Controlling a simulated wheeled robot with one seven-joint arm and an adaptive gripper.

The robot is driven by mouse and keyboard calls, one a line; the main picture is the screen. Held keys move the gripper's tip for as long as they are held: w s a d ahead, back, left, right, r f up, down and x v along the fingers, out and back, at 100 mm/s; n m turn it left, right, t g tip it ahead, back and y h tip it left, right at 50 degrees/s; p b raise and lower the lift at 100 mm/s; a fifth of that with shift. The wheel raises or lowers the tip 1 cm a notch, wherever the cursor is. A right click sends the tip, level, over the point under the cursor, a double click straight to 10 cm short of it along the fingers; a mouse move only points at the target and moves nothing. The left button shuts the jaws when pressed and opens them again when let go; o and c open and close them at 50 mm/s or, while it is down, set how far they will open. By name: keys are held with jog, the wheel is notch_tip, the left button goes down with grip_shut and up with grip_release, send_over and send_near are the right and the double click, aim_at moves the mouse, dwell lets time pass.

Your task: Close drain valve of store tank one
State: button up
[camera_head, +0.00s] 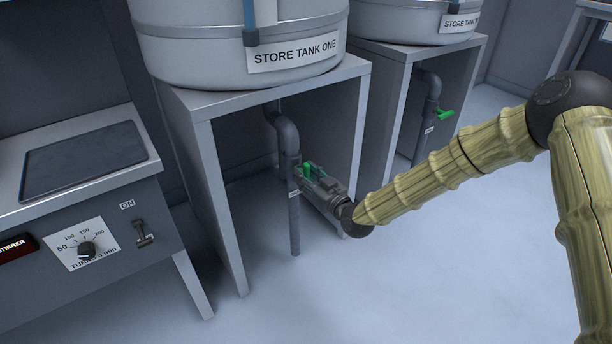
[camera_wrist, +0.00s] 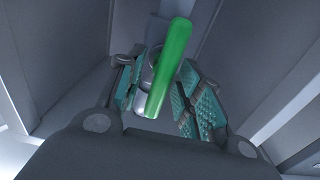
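Store tank one (camera_head: 240,40) stands on a grey frame, with its name on a white label. A dark drain pipe (camera_head: 291,190) bends down from under it. The drain valve's green handle (camera_head: 310,171) sits on this pipe, right at my gripper (camera_head: 312,177). In the wrist view the green handle (camera_wrist: 171,65) runs lengthwise between the two teal finger pads of my gripper (camera_wrist: 165,95). The fingers are apart, with a visible gap on the right side of the handle. Whether the left pad touches the handle is hard to tell.
Store tank two (camera_head: 410,15) stands behind to the right, with its own drain pipe and green handle (camera_head: 445,114). A stirrer console (camera_head: 90,225) with a knob and switch stands at the left. Frame legs (camera_head: 222,205) flank the pipe. The floor in front is clear.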

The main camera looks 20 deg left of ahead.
grip_shut()
jog(key=shift+w, duration=0.1)
jog(key=shift+d+r+m+p, duration=0.1)
jog(key=shift+d+m+p, duration=0.05)
jog(key=shift+m+p, duration=0.5)
jog(key=m+p, duration=0.1)
jog(key=m, duration=0.2)
jog(key=shift+w+d+m, duration=0.1)
jog(key=shift+w+m, duration=0.05)
jog(key=shift+m, duration=0.1)
jog(key=shift+w+d+f+m+p, duration=0.1)
jog(key=shift+f+m, duration=0.1)
jog(key=shift+m, duration=1.9)
jog(key=shift+w+d+f+m+p, duration=0.1)
jog(key=shift+f+m, duration=0.1)
jog(key=shift+m, duration=1.9)
jog(key=shift+w+d+f+m+p, duration=0.1)
jog(key=shift+f+m, duration=0.1)
jog(key=shift+m, duration=1.9)
